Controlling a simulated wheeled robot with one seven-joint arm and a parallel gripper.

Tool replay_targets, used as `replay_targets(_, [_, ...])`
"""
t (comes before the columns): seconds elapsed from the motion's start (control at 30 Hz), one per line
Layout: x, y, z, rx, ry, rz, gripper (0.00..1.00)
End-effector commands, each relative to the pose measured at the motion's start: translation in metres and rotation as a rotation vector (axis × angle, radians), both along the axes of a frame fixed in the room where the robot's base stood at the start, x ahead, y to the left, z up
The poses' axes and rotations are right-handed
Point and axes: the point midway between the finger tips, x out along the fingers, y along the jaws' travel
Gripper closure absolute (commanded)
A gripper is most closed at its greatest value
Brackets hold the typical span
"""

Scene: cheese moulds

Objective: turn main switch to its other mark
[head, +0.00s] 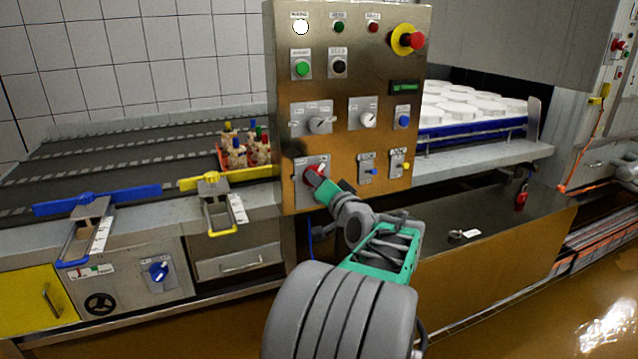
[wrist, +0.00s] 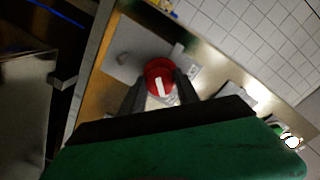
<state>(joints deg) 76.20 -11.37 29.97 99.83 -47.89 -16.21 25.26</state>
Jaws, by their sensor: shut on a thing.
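The main switch is a red rotary knob (head: 312,176) on a plate at the lower left of the upright control panel (head: 350,145). In the wrist view the red knob (wrist: 159,77) shows a white bar that stands slightly tilted from upright in the picture. My gripper (wrist: 160,92) has one finger on each side of the knob and is shut on it. In the head view my gripper (head: 318,183) covers part of the knob and its plate, and the marks on the plate cannot be read.
The panel also carries a red emergency button (head: 415,40), a green button (head: 302,68), two grey dials and small blue and yellow switches close to the right of my gripper. A belt (head: 110,160) lies left; white moulds (head: 465,104) stand right.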

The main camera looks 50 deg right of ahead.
Motion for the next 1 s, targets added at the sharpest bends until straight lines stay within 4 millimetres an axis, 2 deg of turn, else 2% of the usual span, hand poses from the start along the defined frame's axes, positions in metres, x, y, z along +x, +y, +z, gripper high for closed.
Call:
replay_targets(0.13, [0.0,0.001,-0.003,0.004,0.001,0.002,1.0])
replay_targets(0.17, [0.0,0.001,-0.002,0.004,0.001,0.002,0.62])
replay_targets(0.4, [0.0,0.0,-0.001,0.002,0.001,0.001,0.42])
replay_targets(0.73, [-0.006,0.003,0.001,-0.001,0.001,-0.001,0.41])
replay_targets(1.0, [-0.051,0.029,0.004,0.0,0.001,-0.005,0.41])
